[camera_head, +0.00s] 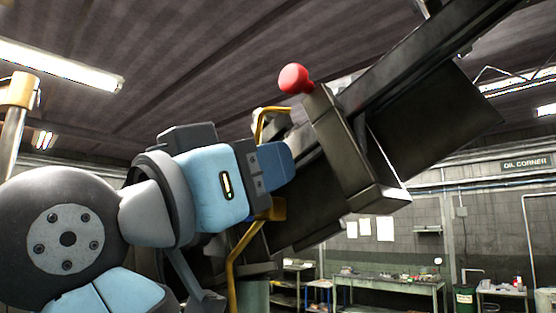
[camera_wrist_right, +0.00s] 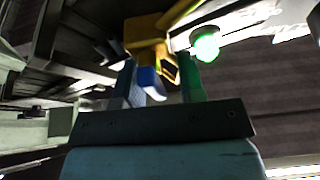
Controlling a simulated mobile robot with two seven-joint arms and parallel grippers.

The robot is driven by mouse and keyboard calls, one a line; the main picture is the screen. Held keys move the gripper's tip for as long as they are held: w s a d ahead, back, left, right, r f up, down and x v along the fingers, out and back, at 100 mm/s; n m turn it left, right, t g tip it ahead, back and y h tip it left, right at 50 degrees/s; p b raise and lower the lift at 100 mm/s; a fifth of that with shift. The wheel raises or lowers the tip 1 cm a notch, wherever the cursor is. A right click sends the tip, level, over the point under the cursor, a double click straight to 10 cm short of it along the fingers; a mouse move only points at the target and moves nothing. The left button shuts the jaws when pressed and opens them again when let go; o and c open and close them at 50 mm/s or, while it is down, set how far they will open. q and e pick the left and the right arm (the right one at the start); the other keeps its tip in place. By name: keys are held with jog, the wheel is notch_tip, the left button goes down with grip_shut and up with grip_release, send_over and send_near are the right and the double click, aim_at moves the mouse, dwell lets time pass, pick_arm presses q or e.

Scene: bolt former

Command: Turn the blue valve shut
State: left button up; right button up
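The blue valve handle (camera_wrist_right: 150,82) shows in the right wrist view, below a yellow valve body (camera_wrist_right: 147,34) on a yellow pipe. My right gripper (camera_wrist_right: 159,76) is open there, one finger on each side of the handle. The handle sits near the left finger, with a clear gap to the right finger; I cannot tell if it touches the left one. In the head view my right gripper (camera_head: 281,163) points right at the machine, between parts of the yellow pipe (camera_head: 236,262). My left gripper is out of view.
A dark machine frame (camera_head: 345,150) with a slanted beam stands just beyond the gripper. A red knob (camera_head: 294,79) sticks out above it. A green lamp (camera_wrist_right: 205,46) is close to the right finger. A workbench (camera_head: 390,284) with small items stands far back.

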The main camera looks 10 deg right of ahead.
jog(key=shift+w+d+r, duration=0.1)
jog(key=shift+d+r, duration=0.05)
jog(key=shift+d, duration=0.05)
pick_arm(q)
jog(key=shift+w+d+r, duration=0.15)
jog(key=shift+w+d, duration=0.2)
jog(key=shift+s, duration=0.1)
pick_arm(e)
jog(key=shift+a, duration=0.1)
grip_shut()
pick_arm(q)
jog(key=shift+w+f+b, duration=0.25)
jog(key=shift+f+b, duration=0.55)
jog(key=shift+b, duration=0.05)
pick_arm(e)
jog(key=n+t+y, duration=0.1)
jog(key=n, duration=0.1)
jog(key=w+n+t+y, duration=0.1)
jog(key=n, duration=0.2)
jog(key=a+n+y, duration=0.1)
jog(key=n, duration=0.2)
jog(key=shift+w+f+t, duration=0.25)
jog(key=shift+t, duration=0.15)
grip_release()
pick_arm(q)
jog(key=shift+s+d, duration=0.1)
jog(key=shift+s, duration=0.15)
pick_arm(e)
jog(key=shift+s, duration=0.15)
